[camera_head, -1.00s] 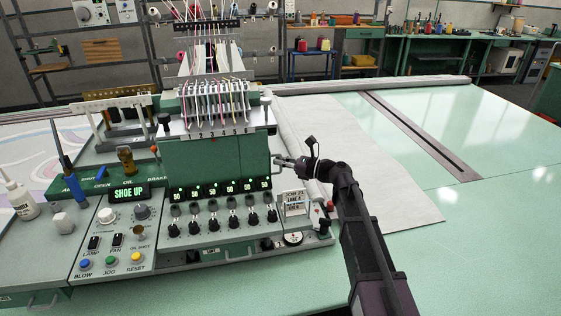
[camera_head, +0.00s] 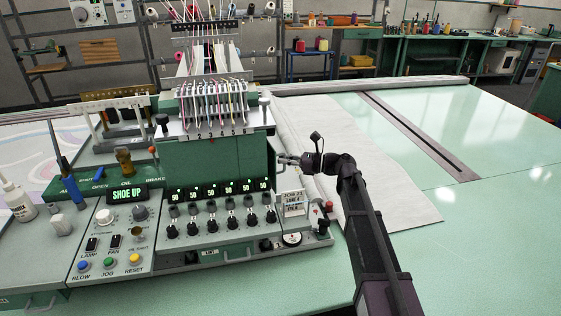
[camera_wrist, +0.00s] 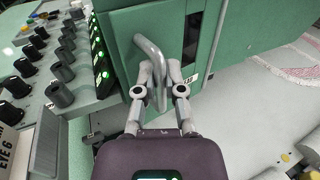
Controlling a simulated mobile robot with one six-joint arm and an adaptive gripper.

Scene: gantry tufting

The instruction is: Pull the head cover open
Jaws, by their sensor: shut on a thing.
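The head cover (camera_head: 222,157) is the flat green panel on the front of the tufting head, above the row of displays. Its grey bar handle (camera_wrist: 150,50) shows in the wrist view, standing off the green panel (camera_wrist: 122,35). My gripper (camera_wrist: 160,75) is shut on this handle, with one finger on each side of the bar. In the head view my gripper (camera_head: 284,160) is at the right end of the cover, and the handle is hard to make out there. A dark strip (camera_wrist: 191,40) shows beside the panel in the wrist view; I cannot tell how far the cover is open.
Black knobs (camera_head: 212,226) and lit displays (camera_head: 222,191) sit just below the cover. A small job card (camera_head: 292,203) stands right of them. Threads and needle bars (camera_head: 212,105) rise above. The green table (camera_head: 480,240) at the right is mostly clear.

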